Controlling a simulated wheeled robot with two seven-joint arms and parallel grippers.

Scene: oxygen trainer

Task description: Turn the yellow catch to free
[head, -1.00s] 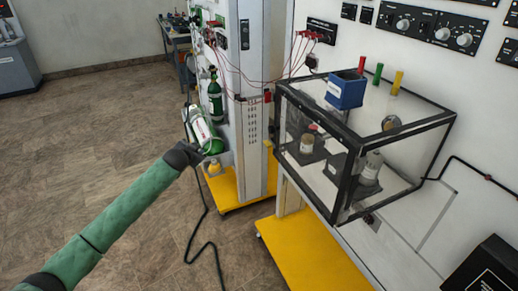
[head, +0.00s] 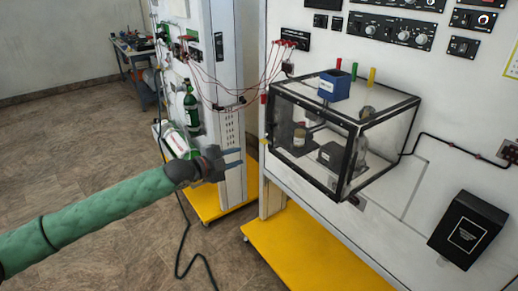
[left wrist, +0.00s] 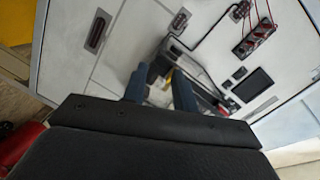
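My left gripper (head: 238,158) reaches in from the left with its two blue-grey fingers apart and nothing visibly held. It is left of the clear, black-framed case (head: 345,122) and apart from it in the picture. The fingers also show apart in the left wrist view (left wrist: 160,88), with a small, blurred yellowish spot (left wrist: 167,85) between them. I cannot tell whether that spot is the yellow catch. A yellow peg (head: 372,76) stands on the case top; I cannot tell whether it is the catch. My right gripper is not in view.
A blue box (head: 334,86) sits on the case, above several small fixtures inside. Red wires (head: 205,75) hang left of it. A black box (head: 467,229) is on the panel at right. A yellow base (head: 300,245) lies below.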

